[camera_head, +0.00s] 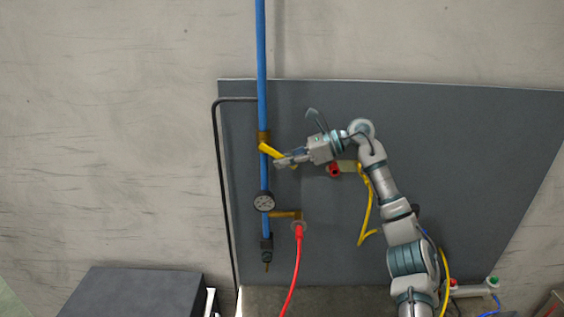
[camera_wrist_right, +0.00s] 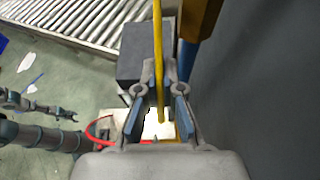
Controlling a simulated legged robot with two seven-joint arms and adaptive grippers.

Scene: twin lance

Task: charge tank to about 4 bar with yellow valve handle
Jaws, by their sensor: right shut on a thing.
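The yellow valve handle (camera_head: 270,150) sits on a brass valve (camera_head: 263,135) in the upright blue pipe and slants down to the right. My right gripper (camera_head: 279,162) is shut on its outer end. In the right wrist view the yellow handle (camera_wrist_right: 158,60) runs between the two fingers (camera_wrist_right: 155,118). A round dial gauge (camera_head: 264,202) sits lower on the pipe; its reading is too small to tell. The tank cannot be made out. What looks like my left gripper (camera_wrist_right: 68,114) shows small at the left of the wrist view; its jaw state is unclear.
A red hose (camera_head: 298,255) hangs from a brass branch (camera_head: 287,214) below the gauge. A yellow hose (camera_head: 367,205) hangs right of the pipe near a red fitting (camera_head: 334,170). A dark box (camera_head: 135,292) stands at lower left. The grey panel's (camera_head: 470,170) right side is clear.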

